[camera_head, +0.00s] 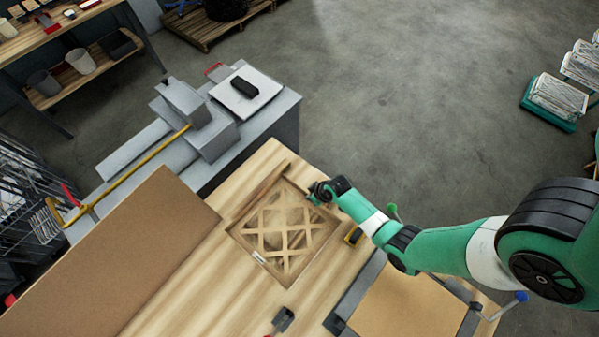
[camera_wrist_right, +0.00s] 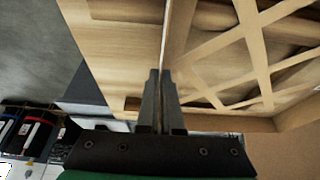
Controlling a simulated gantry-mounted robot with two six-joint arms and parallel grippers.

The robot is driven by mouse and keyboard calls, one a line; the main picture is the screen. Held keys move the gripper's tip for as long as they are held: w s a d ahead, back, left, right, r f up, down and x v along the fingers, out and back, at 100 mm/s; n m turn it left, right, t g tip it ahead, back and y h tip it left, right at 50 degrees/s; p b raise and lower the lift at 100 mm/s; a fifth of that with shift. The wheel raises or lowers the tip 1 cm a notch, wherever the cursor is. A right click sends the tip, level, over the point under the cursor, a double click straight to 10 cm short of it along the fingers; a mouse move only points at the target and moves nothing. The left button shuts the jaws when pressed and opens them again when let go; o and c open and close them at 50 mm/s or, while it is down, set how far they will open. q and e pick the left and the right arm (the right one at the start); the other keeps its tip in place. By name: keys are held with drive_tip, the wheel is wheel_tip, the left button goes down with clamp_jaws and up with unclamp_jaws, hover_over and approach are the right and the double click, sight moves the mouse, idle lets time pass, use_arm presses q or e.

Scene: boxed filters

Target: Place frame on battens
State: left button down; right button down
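The open wooden frame with a lattice of crossed slats (camera_head: 285,238) lies over the light wooden table top in the head view. Its lattice and one side wall also show in the right wrist view (camera_wrist_right: 256,48). My right gripper (camera_head: 316,193) is at the frame's upper right side. In the right wrist view its two dark fingers (camera_wrist_right: 162,78) are close together, with the thin edge of the frame's wall between them. A narrow wooden strip (camera_head: 262,187) lies along the frame's upper left side. I cannot tell whether battens are under the frame. My left gripper is not seen.
A large brown board (camera_head: 130,255) covers the table's left part. A grey bench with a yellow bar (camera_head: 150,165) stands beyond. A dark-edged tray with a tan panel (camera_head: 405,310) is at lower right. A small dark block (camera_head: 284,319) sits near the front.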

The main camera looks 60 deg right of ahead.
drive_tip(key=shift+f, duration=0.1)
idle(0.3)
drive_tip(key=c, duration=1.5)
unclamp_jaws()
drive_tip(key=shift+f, duration=0.1)
drive_tip(key=o, duration=0.4)
